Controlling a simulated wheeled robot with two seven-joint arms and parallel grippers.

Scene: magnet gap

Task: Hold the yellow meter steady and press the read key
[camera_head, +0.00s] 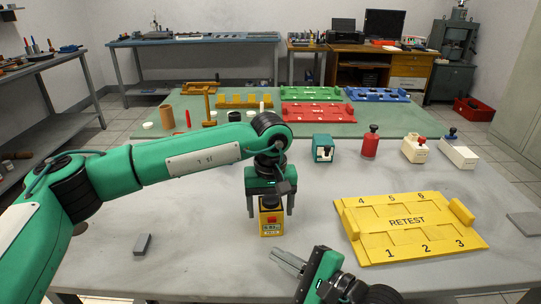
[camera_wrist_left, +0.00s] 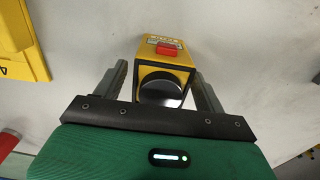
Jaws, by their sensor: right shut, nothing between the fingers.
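The yellow meter (camera_head: 271,230) stands upright on the grey table, with a small display and a red key (camera_head: 271,219) on its front. The left wrist view shows the meter (camera_wrist_left: 172,65) from above, with its dark round top and red key (camera_wrist_left: 168,49).
A yellow RETEST tray (camera_head: 408,243) lies to the right. A small grey block (camera_head: 142,244) lies at the front left. Behind stand a green device (camera_head: 323,148), a red one (camera_head: 370,145) and two white ones (camera_head: 414,150).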

